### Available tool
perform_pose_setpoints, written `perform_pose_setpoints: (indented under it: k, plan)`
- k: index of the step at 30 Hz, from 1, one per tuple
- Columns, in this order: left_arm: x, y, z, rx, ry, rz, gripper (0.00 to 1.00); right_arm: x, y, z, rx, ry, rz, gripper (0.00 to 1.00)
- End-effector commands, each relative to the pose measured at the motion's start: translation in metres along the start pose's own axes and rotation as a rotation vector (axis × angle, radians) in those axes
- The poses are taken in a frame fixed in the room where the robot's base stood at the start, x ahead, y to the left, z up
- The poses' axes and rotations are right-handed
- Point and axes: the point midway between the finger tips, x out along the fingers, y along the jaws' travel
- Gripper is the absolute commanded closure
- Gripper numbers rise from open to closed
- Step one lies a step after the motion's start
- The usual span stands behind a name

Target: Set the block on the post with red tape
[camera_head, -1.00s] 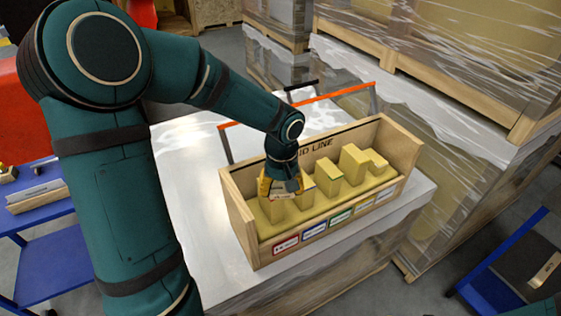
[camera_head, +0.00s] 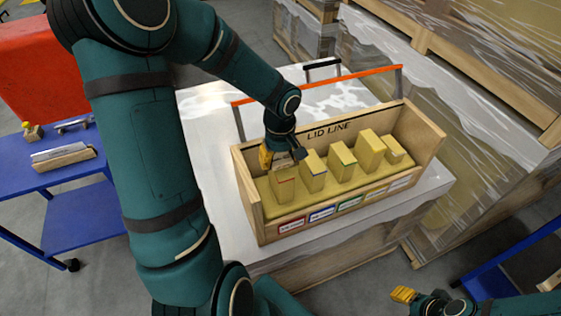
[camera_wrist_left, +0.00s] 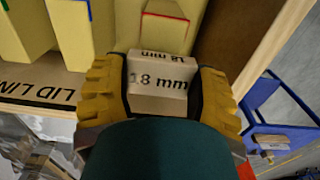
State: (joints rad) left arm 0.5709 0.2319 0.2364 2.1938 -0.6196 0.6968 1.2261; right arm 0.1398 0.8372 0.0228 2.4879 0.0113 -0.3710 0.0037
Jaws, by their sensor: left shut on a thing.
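My left gripper (camera_head: 282,155) is shut on a pale block marked "18 mm" (camera_wrist_left: 159,88), which shows between its yellow fingers in the left wrist view. In the head view the block is mostly hidden by the fingers. The post with red tape (camera_head: 285,187) is the leftmost in the wooden box (camera_head: 255,218). The gripper is at its top, on the back side; I cannot tell whether block and post touch. The red-edged post also shows in the left wrist view (camera_wrist_left: 186,30), beyond the block. My right gripper (camera_head: 403,294) is at the lower right, its opening unclear.
A blue-taped post (camera_head: 315,180), a green-taped post (camera_head: 344,168) and further posts stand to the right in the box. Colour-framed labels line its front. An orange bar (camera_head: 330,83) runs behind it. A blue table (camera_head: 85,205) stands at the left.

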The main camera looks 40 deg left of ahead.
Motion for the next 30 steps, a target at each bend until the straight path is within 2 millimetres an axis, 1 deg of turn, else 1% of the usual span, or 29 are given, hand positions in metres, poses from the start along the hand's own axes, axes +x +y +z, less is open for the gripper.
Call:
perform_pose_setpoints:
  k: [1, 3, 11, 15, 16, 17, 18, 27, 30]
  plan:
    - [0.0089, -0.0003, 0.0003, 0.0, -0.002, -0.001, 0.57, 0.0021, 0.0007, 0.0003, 0.0, 0.0, 0.0, 0.53]
    - [0.0149, 0.0, 0.0004, 0.001, -0.002, -0.001, 0.57, 0.0029, 0.0009, 0.0004, 0.0, 0.0, 0.001, 0.53]
    - [0.015, 0.0004, 0.0, 0.001, 0.001, 0.001, 0.57, 0.0027, 0.0008, 0.0003, 0.0, 0.0, 0.001, 0.53]
    - [0.0184, 0.0003, -0.0001, 0.001, 0.001, 0.001, 0.57, 0.007, 0.0022, 0.0009, 0.0, 0.0, 0.001, 0.53]
    - [0.0184, 0.0002, 0.0, 0.001, 0.0, 0.001, 0.33, 0.0071, 0.0023, 0.0009, 0.0, 0.0, 0.001, 0.53]
    - [0.0177, 0.0002, 0.0, 0.001, 0.0, 0.001, 0.22, 0.0065, 0.0021, 0.0009, 0.0, 0.0, 0.001, 0.53]
    - [0.0175, 0.0002, 0.0, 0.001, 0.0, 0.001, 0.09, 0.0062, 0.002, 0.0008, 0.0, 0.0, 0.001, 0.53]
    - [0.017, 0.0003, 0.0, 0.001, 0.0, 0.001, 0.09, 0.0057, 0.0018, 0.0006, 0.0, 0.0, 0.001, 0.53]
    - [0.0144, 0.0003, 0.0, 0.001, 0.0, 0.001, 0.09, 0.0025, 0.0007, 0.0002, 0.0, 0.0, 0.001, 0.53]
